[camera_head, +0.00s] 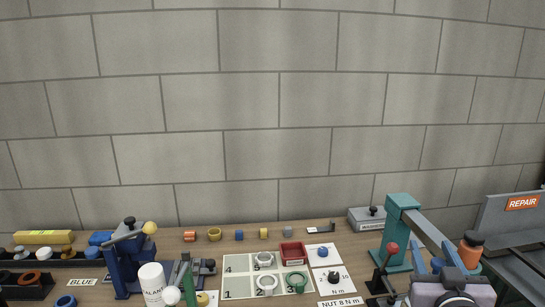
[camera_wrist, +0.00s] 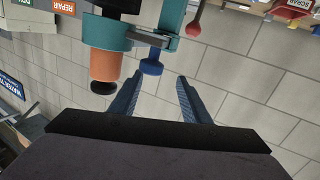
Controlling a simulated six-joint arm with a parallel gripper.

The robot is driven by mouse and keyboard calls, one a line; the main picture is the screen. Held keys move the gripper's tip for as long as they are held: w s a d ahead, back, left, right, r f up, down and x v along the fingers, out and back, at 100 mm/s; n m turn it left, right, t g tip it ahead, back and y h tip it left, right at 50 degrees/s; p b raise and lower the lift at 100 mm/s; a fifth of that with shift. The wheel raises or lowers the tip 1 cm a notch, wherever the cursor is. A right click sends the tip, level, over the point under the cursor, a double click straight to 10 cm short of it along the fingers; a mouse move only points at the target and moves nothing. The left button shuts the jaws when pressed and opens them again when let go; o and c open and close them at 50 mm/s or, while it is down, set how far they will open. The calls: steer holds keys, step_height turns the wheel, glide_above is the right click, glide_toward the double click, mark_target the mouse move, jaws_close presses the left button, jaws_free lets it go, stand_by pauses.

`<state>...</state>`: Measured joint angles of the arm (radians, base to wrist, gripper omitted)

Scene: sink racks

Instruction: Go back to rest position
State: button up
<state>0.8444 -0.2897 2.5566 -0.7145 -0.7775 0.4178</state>
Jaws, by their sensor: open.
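My gripper (camera_head: 434,259) is at the lower right in the head view, in front of the teal press (camera_head: 398,225). In the wrist view its two blue ridged fingers (camera_wrist: 160,80) are apart, with nothing held between them. An orange cylinder with a dark end (camera_head: 470,250) is to the right of the fingers in the head view. In the wrist view, which looks upside down, the orange cylinder (camera_wrist: 105,66) is to the left of the fingers, and a blue knob (camera_wrist: 151,67) shows near the left fingertip. I cannot tell the gaps to these parts.
A numbered board (camera_head: 238,265) with rings and a red tray (camera_head: 293,254) lies mid-bench. A blue clamp (camera_head: 125,265) and white bottle (camera_head: 152,282) stand left. A grey REPAIR bin (camera_head: 510,222) is right. Space above the bench is clear.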

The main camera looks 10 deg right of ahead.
steer(key=a+f+n+g+y+p, duration=0.1)
steer(key=a+f+g+y+p, duration=0.3)
steer(key=a+f+g+p, duration=0.6)
steer(key=s+a+f+n+g+y, duration=0.1)
steer(key=s+a+f+g, duration=0.1)
steer(key=s+a, duration=0.5)
steer(key=s+a+f+n+g+y+p, duration=0.1)
steer(key=s+a+f+g, duration=0.2)
steer(key=s+a, duration=0.4)
steer(key=shift+s+g, duration=0.5)
steer(key=shift+g, duration=0.1)
